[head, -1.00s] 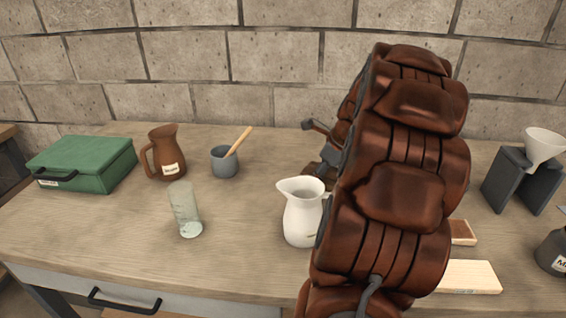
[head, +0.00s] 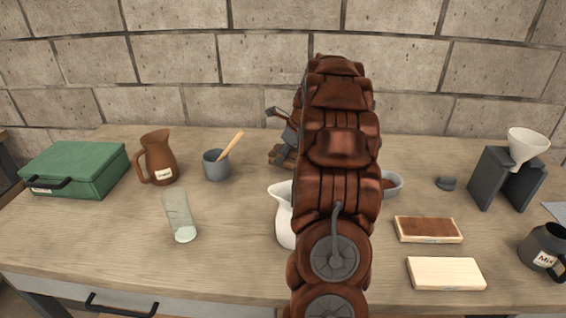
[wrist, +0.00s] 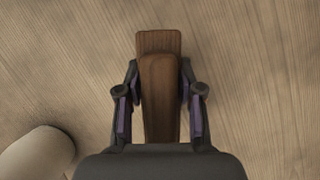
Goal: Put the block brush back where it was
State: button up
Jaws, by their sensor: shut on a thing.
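My gripper (head: 285,140) is shut on the block brush (head: 278,157), a brown wooden piece, toward the back middle of the table. In the wrist view the brush (wrist: 160,95) sits between the two fingers (wrist: 160,100), its long side pointing away from my palm, above bare wood. Its bristles are not visible, and I cannot tell whether it touches the table. My arm hides part of the gripper and the table behind it in the head view.
A white pitcher (head: 284,220) stands in front of the gripper, partly behind my arm. A grey cup with a wooden stick (head: 216,166), a brown jug (head: 158,158) and a glass (head: 180,217) stand left. A bowl (head: 391,185), brown-topped block (head: 429,229) and pale block (head: 446,273) lie right.

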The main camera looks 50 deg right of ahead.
aim_at(283, 164)
jog(key=shift+w+f+p, duration=0.15)
jog(key=shift+f+p, duration=0.25)
jog(key=shift+f, duration=1.35)
jog(key=o, duration=1.1)
jog(key=shift+f, duration=0.15)
jog(key=shift+d, duration=0.1)
jog(key=shift+r, duration=0.45)
jog(key=b+v, duration=0.2)
jog(key=v, duration=0.9)
jog(key=shift+r, duration=0.2)
